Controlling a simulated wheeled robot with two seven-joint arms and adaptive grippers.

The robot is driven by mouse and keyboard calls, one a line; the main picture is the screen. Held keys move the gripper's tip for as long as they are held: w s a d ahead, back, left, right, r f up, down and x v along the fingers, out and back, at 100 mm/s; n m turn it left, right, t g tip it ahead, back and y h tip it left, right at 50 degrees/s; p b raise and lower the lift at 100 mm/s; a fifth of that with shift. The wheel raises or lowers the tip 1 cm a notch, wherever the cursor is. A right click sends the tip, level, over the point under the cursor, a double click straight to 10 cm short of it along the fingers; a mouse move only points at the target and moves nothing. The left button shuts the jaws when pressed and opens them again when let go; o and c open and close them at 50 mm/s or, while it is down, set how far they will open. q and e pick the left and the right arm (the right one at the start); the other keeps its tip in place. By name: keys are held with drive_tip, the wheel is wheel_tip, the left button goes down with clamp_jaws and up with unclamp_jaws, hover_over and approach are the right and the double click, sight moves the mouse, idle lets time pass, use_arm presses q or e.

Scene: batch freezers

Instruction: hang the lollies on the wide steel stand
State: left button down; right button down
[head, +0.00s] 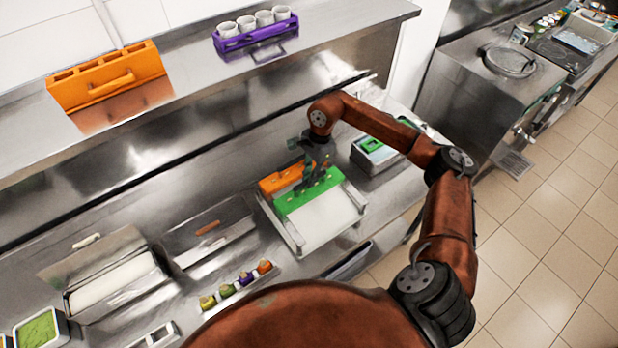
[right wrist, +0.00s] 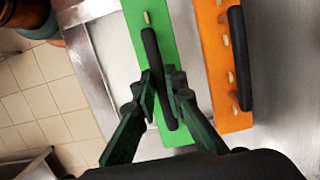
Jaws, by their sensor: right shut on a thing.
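The wide steel stand (head: 283,230) is on the lower counter, with two side rails and a white surface between them. A green bar (head: 318,192) with pale lolly sticks lies across its rails; I cannot tell whether it rests on them. An orange bar (head: 276,182) with sticks is across the stand's far end, beside the green one. My right gripper (head: 313,172) is shut on the green bar's dark handle, which also shows in the right wrist view (right wrist: 152,48). The lollies below the bars are hidden. My left gripper is out of view.
The shelf above holds an orange slotted carrier (head: 110,82) and a purple rack (head: 256,35) of white cups. A steel bin with green on top (head: 372,155) stands right of the stand. Small coloured items (head: 246,279) are in front left, beyond them an open well (head: 115,285).

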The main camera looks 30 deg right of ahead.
drive_tip(key=shift+f+b, duration=0.2)
drive_tip(key=shift+b, duration=0.2)
idle(0.5)
drive_tip(key=c, duration=1.9)
unclamp_jaws()
wheel_tip(320, 180, up, 12)
drive_tip(key=d, duration=0.2)
drive_tip(key=shift+d, duration=0.2)
drive_tip(key=shift+w+f, duration=0.1)
drive_tip(key=shift+f, duration=0.05)
